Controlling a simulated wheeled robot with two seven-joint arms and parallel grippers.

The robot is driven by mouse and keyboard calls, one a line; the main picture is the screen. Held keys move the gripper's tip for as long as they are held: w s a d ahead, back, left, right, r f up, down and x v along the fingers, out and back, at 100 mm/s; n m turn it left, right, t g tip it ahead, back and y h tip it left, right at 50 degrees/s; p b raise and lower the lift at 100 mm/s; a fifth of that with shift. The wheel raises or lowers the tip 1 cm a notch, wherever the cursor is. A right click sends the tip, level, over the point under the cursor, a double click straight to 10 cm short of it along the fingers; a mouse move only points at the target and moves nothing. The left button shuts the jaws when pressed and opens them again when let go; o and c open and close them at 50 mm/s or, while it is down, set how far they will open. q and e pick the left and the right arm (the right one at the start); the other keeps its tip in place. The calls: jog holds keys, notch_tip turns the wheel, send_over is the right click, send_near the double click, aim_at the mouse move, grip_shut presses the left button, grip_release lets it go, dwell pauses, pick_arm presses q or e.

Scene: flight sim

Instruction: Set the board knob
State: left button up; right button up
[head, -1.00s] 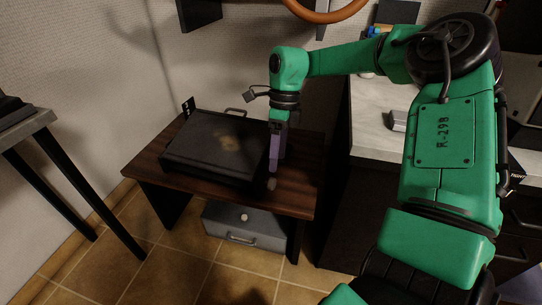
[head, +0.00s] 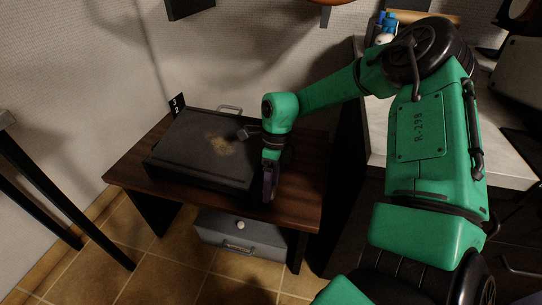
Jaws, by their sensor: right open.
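A black flat case (head: 200,145) lies on the dark wooden table (head: 150,185), with a worn tan patch on its top. A small black plate (head: 177,104) with white marks stands at its back left corner. My right gripper (head: 268,190) points down at the right end of the case, close to its front right corner. Its fingers look narrow from this side, and I see nothing between them. I cannot tell whether it touches the case. A small pale round knob (head: 240,225) shows on the grey box under the table. I cannot tell which part is the board knob. My left gripper is out of view.
A grey drawer box (head: 255,238) with a handle stands under the table. A pale-topped counter (head: 382,130) stands close on the right, beneath my arm. Another table's leg (head: 60,205) is at the left. The tiled floor in front is clear.

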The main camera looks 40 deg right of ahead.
jog(key=shift+f, duration=0.25)
grip_shut()
